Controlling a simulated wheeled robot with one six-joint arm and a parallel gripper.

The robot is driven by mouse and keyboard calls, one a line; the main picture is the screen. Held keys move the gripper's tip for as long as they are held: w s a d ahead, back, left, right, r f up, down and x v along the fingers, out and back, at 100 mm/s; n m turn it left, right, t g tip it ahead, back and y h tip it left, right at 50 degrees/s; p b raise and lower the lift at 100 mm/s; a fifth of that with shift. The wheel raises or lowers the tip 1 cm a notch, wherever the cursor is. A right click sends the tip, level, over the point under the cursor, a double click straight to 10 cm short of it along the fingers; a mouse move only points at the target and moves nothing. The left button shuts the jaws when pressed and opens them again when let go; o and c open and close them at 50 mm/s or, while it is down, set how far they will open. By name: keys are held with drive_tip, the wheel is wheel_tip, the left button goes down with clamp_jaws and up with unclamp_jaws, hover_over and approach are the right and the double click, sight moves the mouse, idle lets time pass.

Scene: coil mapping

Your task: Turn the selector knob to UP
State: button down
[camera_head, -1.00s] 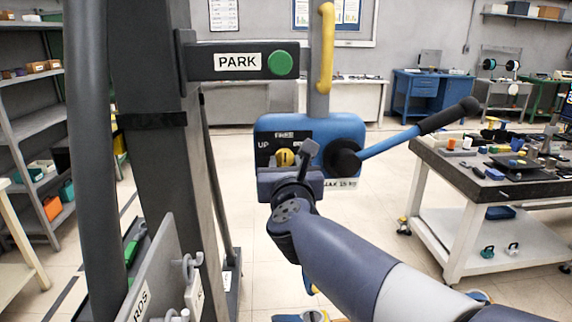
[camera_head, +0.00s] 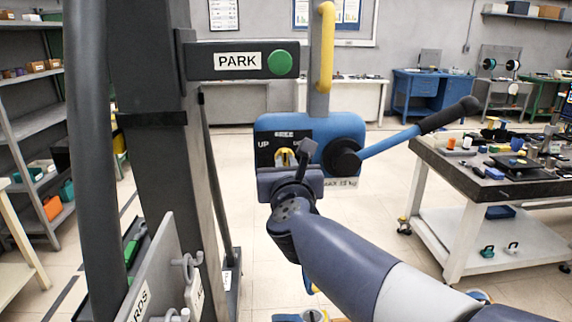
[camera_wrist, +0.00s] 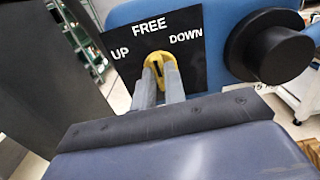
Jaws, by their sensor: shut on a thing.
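The yellow selector knob (camera_wrist: 160,64) sits on a black plate on the blue box (camera_head: 340,125). The plate carries the words UP at left, FREE at top and DOWN at right in the wrist view. My gripper (camera_wrist: 161,78) has its two grey fingers closed on the knob, one at each side. A dark mark shows on the knob between the fingers; I cannot tell exactly which word it points to. In the head view the knob (camera_head: 283,154) is partly hidden by my gripper and wrist.
A black hub (camera_head: 342,158) with a blue lever (camera_head: 395,140) sticks out to the right of the plate. A yellow handle (camera_head: 326,50) and the PARK bar with a green button (camera_head: 281,63) are above. A cluttered workbench (camera_head: 452,162) stands at right.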

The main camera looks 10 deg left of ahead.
drive_tip(key=shift+n, duration=0.3)
drive_tip(key=n, duration=0.3)
drive_tip(key=shift+n, duration=0.3)
drive_tip(key=shift+n+p, duration=0.3)
drive_tip(key=shift+n, duration=1.6)
drive_tip(key=c, duration=1.5)
unclamp_jaws()
drive_tip(key=shift+o, duration=0.2)
drive_tip(key=shift+s, duration=0.1)
drive_tip(key=v, duration=1)
drive_tip(key=shift+s, duration=0.3)
